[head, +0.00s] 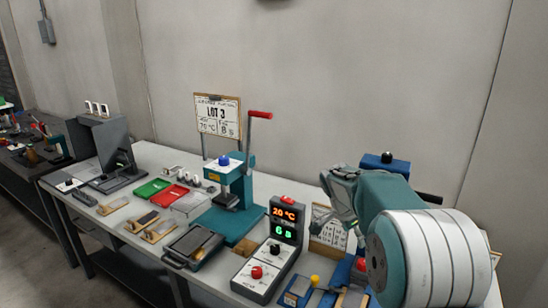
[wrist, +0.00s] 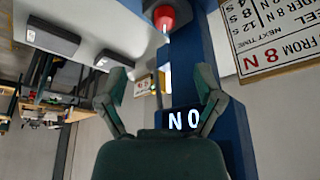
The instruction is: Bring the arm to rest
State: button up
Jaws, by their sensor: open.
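My gripper (head: 336,198) is above the right part of the white workbench (head: 160,158) in the head view, at the end of my teal and white arm. In the wrist view its two fingers (wrist: 160,88) stand apart with nothing held between them. I cannot tell whether the fingers touch the device. My arm hides part of the bench's right end in the head view.
A teal press (head: 235,185) with a red-handled lever stands mid-bench, beside a lit readout box (head: 285,222). Green (head: 152,189) and red (head: 168,196) trays lie to its left. A printed board (wrist: 265,38) is close at the right in the wrist view. The space above the bench is open.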

jog(key=s+a+r+n+t+y, duration=0.1)
jog(key=s+a+r+n, duration=0.25)
jog(key=s, duration=0.35)
jog(key=s+a+r+n+t+y, duration=0.1)
jog(key=s+a+r+n, duration=0.2)
jog(key=s+r, duration=0.35)
jog(key=s+a+f+n+t+y, duration=0.1)
jog(key=s+n, duration=0.3)
jog(key=s, duration=0.5)
jog(key=s+a+f+n+t+y, duration=0.1)
jog(key=s+a+f+n, duration=0.1)
jog(key=s, duration=0.7)
jog(key=shift+s+a+f+n+t, duration=0.2)
jog(key=shift+s+a+n+t, duration=0.15)
jog(key=shift+a+n, duration=0.7)
